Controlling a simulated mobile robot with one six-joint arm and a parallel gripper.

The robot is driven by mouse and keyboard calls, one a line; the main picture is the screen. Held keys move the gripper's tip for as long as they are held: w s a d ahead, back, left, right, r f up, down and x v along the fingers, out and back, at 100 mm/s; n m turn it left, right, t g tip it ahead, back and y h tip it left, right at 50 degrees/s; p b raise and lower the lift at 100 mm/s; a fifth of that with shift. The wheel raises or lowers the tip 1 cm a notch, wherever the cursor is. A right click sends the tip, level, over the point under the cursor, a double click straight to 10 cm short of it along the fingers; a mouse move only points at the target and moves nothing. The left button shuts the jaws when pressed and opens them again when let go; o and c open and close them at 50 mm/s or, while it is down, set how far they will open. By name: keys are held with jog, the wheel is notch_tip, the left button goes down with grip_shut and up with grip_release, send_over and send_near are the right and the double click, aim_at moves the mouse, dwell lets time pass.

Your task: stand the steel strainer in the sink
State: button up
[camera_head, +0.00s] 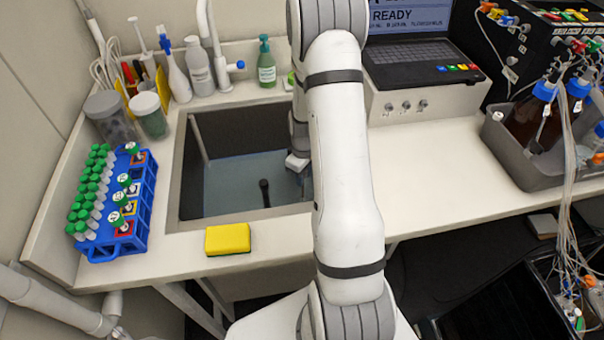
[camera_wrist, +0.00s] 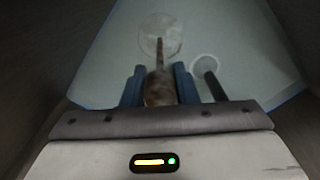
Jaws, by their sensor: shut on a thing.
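The sink (camera_head: 178,190) is a dark rectangular basin set into the white bench, with a pale blue-grey floor. In the wrist view, my gripper (camera_wrist: 160,75) is down inside the sink with its blue fingers shut on the brownish handle of the strainer. The strainer (camera_wrist: 158,38) extends ahead of the fingers as a thin shaft to a pale round head, over the sink floor (camera_wrist: 110,75). I cannot tell whether the head touches the floor.
A black upright pipe (camera_head: 264,192) stands in the sink, with a pale round drain (camera_wrist: 205,65) beside it, right of the gripper. A yellow sponge (camera_head: 228,239) lies at the front rim. A blue tube rack (camera_head: 140,215) stands left; bottles (camera_head: 199,68) stand behind.

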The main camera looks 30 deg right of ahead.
jog(key=shift+f, duration=0.2)
jog(key=o, duration=1)
jog(key=shift+r, duration=0.1)
jog(key=shift+r, duration=0.15)
notch_tip(320, 180, up, 12)
jog(key=shift+a+r+b, duration=0.1)
jog(key=shift+b, duration=0.55)
jog(key=s+a+r+m+t, duration=0.1)
jog(key=s+a+r+m, duration=0.2)
jog(key=s+a+r, duration=0.4)
jog(key=s+a+r+m+t, duration=0.2)
jog(key=s+a+r, duration=0.5)
jog(key=s, duration=0.4)
jog(key=shift+s+r+m, duration=0.35)
jog(key=shift+r+m, duration=0.05)
jog(key=shift+r, duration=0.3)
